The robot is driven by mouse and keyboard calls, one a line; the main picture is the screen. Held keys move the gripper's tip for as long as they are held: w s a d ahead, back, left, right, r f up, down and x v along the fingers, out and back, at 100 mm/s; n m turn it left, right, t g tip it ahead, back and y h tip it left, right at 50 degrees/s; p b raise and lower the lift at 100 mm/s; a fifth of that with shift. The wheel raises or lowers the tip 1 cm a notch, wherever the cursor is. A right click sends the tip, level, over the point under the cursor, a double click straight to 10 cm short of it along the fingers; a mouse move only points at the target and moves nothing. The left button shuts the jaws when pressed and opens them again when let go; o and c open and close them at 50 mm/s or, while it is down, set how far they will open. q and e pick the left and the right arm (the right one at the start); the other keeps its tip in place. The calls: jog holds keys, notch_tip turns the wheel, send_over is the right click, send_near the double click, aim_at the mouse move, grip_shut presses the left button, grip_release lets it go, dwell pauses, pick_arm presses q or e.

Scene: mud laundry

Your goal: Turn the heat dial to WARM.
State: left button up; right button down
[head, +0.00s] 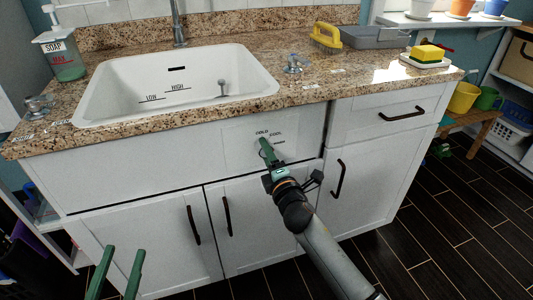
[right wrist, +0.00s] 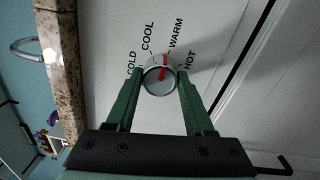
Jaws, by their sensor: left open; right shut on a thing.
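The heat dial (right wrist: 156,84) is a round grey knob with a red pointer on the white cabinet front. COLD, COOL, WARM and HOT are printed around it. The red pointer points towards the WARM mark (right wrist: 176,33). My right gripper (right wrist: 160,74) has one green finger on each side of the knob and is shut on it. In the head view my right gripper (head: 263,142) hides the dial on the label panel (head: 240,150) below the counter. My left gripper (head: 118,262) is open and empty at the bottom left, away from the cabinet.
A white sink (head: 130,90) is set in the granite counter (head: 335,70) above. Cabinet handles (head: 338,179) stick out below. Dark floor (head: 440,235) is clear at right.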

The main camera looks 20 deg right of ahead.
jog(key=shift+m, duration=0.7)
jog(key=shift+c, duration=1.4)
grip_release()
pick_arm(q)
notch_tip(320, 180, down, 9)
jog(key=n+g+y+p, duration=0.1)
jog(key=g, duration=0.3)
jog(key=shift+s+a+f+n+y+p, duration=0.15)
jog(key=shift+s+a+n+y+p, duration=0.15)
jog(key=shift+n+y, duration=0.1)
pick_arm(e)
jog(key=s, duration=1.2)
jog(key=shift+s+d+f, duration=0.15)
jog(key=shift+s+f, duration=0.05)
jog(key=shift+s, duration=0.1)
